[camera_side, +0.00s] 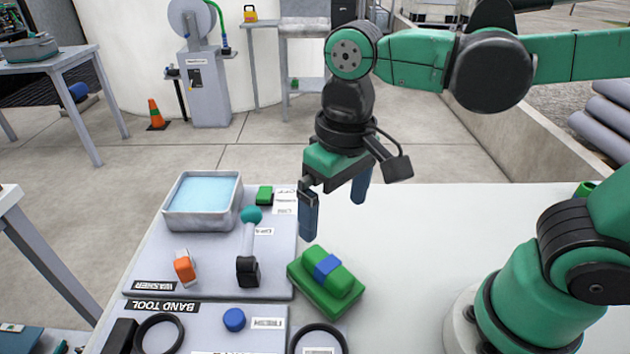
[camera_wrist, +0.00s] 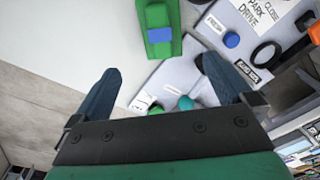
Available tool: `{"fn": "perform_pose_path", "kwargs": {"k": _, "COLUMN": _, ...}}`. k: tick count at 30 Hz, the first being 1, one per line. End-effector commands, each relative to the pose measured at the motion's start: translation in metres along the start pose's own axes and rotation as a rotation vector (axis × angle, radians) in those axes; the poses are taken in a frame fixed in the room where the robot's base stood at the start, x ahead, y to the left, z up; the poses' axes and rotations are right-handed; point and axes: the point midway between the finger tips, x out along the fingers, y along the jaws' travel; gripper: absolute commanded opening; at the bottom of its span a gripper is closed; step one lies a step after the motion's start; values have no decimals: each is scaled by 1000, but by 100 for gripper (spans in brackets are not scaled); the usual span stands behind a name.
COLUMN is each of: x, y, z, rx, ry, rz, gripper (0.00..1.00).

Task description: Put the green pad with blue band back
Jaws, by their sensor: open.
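The green pad with blue band (camera_side: 325,280) rests at the right edge of the grey washer board, partly over the white table, in the side view. It is a stepped green block with a blue band across its top. In the wrist view the pad (camera_wrist: 158,30) shows at the top, ahead of the fingers. My gripper (camera_side: 335,205) is open and empty, above and behind the pad, apart from it. My gripper's two blue fingers (camera_wrist: 157,82) are spread wide in the wrist view, with nothing between them.
A grey tray of light blue liquid (camera_side: 168,222) stands on the washer board.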

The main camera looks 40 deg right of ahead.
Motion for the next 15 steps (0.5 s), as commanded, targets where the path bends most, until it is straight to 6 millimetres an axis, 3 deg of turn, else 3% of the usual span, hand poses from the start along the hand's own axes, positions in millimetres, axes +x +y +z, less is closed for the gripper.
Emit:
{"fn": "perform_pose_path", "kwargs": {"k": 4, "x": -12, "y": 0, "z": 0, "rx": 0, "ry": 0, "rz": 0, "gripper": 100}}
{"fn": "perform_pose_path", "kwargs": {"k": 8, "x": -12, "y": 10, "z": -4, "rx": 7, "ry": 60, "rz": -15, "gripper": 100}}
{"fn": "perform_pose_path", "kwargs": {"k": 15, "x": 7, "y": 71, "z": -30, "rx": 10, "ry": 472, "rz": -1, "gripper": 100}}
